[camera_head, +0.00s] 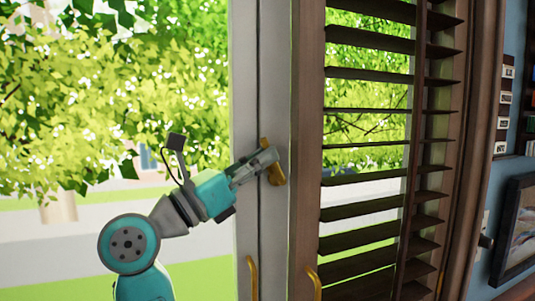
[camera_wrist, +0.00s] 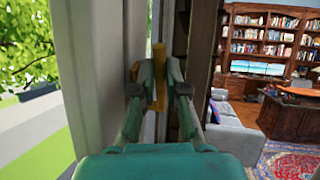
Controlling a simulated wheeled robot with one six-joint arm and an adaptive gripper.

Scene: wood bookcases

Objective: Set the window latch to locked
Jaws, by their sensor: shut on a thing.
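The window latch (camera_head: 277,174) is a brass piece on the pale window frame (camera_head: 262,80). It also shows in the wrist view (camera_wrist: 159,62), standing up between the fingers. My gripper (camera_head: 268,160) is at the latch, with its fingers shut on it. In the wrist view my gripper (camera_wrist: 159,92) has one finger on each side of the brass handle. The fingers hide part of the latch, and I cannot tell from its pose whether it is locked.
A dark slatted shutter (camera_head: 368,145) stands just right of the window frame. Brass handles sit lower down, one on the frame (camera_head: 252,278) and one by the shutter (camera_head: 314,283). A sofa (camera_wrist: 235,128), desk (camera_wrist: 290,112) and bookcase (camera_wrist: 265,40) show in the wrist view.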

